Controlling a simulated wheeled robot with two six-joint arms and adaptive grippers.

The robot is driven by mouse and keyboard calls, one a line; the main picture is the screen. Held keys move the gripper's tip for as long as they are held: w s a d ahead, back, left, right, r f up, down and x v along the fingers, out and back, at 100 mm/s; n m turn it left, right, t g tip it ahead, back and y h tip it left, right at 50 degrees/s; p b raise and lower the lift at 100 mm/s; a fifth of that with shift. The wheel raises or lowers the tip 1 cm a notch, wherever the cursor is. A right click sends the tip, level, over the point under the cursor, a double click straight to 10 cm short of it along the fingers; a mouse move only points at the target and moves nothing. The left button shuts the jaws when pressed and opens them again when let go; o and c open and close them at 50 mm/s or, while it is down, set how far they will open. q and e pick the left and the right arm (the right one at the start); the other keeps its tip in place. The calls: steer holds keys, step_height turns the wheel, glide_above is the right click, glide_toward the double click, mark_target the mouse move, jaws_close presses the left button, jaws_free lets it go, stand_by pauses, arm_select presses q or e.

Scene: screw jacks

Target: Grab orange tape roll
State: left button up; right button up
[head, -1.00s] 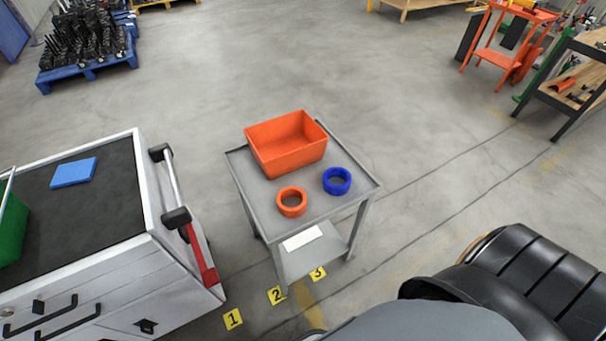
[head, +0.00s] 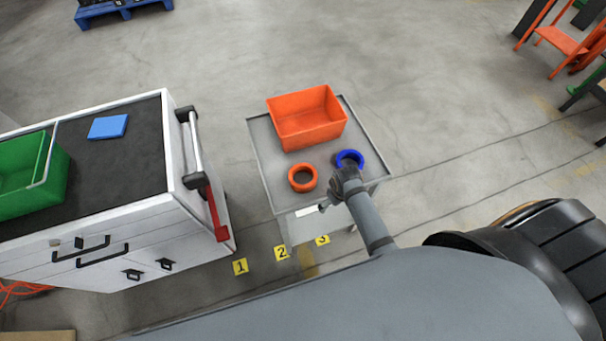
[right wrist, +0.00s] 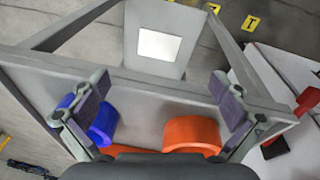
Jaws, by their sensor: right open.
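The orange tape roll (head: 302,178) lies flat on the small grey table, in front of the orange bin. In the right wrist view the orange roll (right wrist: 192,134) shows between the fingers, nearer the right one. The blue tape roll (head: 349,160) lies to its right, partly hidden behind my right arm. In the right wrist view the blue roll (right wrist: 102,122) is beside the left finger. My right gripper (right wrist: 160,100) is open and empty over the table's front part. In the head view the right gripper (head: 330,194) is small, to the right of the orange roll. My left gripper is not in view.
The orange bin (head: 307,118) stands at the back of the grey table (head: 262,150). A white tool cabinet (head: 140,215) with a green bin (head: 30,185) and a blue block (head: 108,127) stands to the left. Yellow number markers (head: 240,266) lie on the floor in front.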

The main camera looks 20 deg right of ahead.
steer(key=w+a+r, duration=0.1)
steer(key=w+r, duration=0.1)
steer(key=w+a+r+n+p, duration=0.1)
steer(key=w+r, duration=0.1)
steer(key=w+a+r+n, duration=0.1)
steer(key=w+a+r, duration=0.1)
steer(key=w, duration=0.1)
steer(key=shift+g, duration=0.4)
step_height(320, 180, up, 6)
steer(key=n+p, duration=0.1)
steer(key=n, duration=0.1)
glide_above(306, 183)
steer(key=shift+g+y, duration=0.3)
steer(key=shift+g, duration=0.1)
steer(key=f, duration=0.5)
steer(key=shift+w+f, duration=0.1)
steer(key=shift+w, duration=0.15)
steer(key=f, duration=0.4)
steer(key=shift+s+f, duration=0.15)
steer(key=shift+s, duration=0.15)
steer(key=shift+f, duration=0.45)
steer(key=shift+w, duration=0.1)
steer(key=shift+c, duration=0.4)
steer(key=c, duration=1)
steer(key=shift+r, duration=0.1)
steer(key=shift+c, duration=0.3)
